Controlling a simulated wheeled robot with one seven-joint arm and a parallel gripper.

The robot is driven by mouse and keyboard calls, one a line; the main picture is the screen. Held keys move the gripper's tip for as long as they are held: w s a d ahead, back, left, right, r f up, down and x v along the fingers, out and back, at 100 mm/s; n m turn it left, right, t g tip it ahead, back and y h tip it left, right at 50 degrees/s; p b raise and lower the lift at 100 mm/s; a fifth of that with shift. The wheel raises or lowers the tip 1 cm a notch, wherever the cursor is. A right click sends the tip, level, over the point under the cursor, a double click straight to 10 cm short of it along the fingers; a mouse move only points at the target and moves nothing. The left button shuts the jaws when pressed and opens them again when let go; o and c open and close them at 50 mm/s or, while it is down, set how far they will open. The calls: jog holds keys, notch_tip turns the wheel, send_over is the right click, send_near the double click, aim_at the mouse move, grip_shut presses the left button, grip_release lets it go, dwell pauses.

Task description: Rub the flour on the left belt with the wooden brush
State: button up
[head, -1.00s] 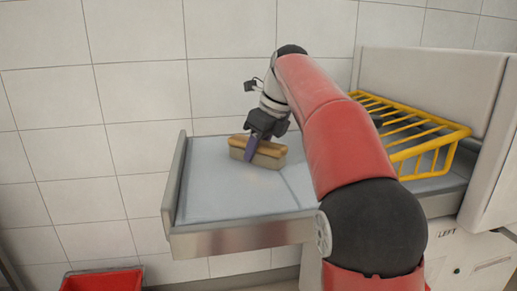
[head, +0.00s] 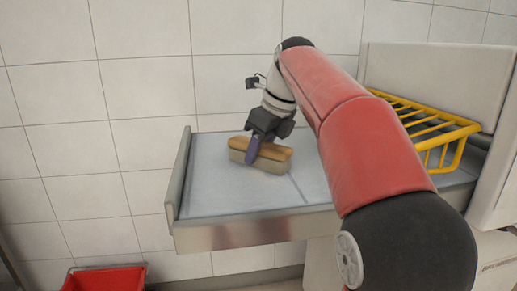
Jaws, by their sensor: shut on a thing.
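The wooden brush (head: 270,163) has a tan wooden back and a pale bristle block below it. It is on the grey belt (head: 220,198), near the middle, with its bristles down at the belt surface. My gripper (head: 254,150) is shut on the brush from above, with a dark purple finger over its near side. I cannot make out a distinct patch of flour on the belt; the surface looks pale grey, and part of it is hidden behind my arm.
A yellow wire guard (head: 440,132) stands at the right end of the belt, beside a white machine housing (head: 430,80). A raised metal edge (head: 180,178) closes the belt's left end. A red bin (head: 104,279) is on the floor at lower left. A tiled wall is behind.

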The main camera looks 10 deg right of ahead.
aim_at(256, 188)
jog(key=shift+s+f+b, duration=0.15)
jog(key=shift+s+b, duration=0.4)
jog(key=shift+s, duration=1.7)
jog(key=shift+s+b, duration=0.4)
jog(key=shift+s, duration=2.6)
jog(key=shift+a, duration=0.7)
jog(key=shift+w+p, duration=0.65)
jog(key=shift+p, duration=0.15)
jog(key=shift+w+p, duration=0.85)
jog(key=shift+w, duration=5.8)
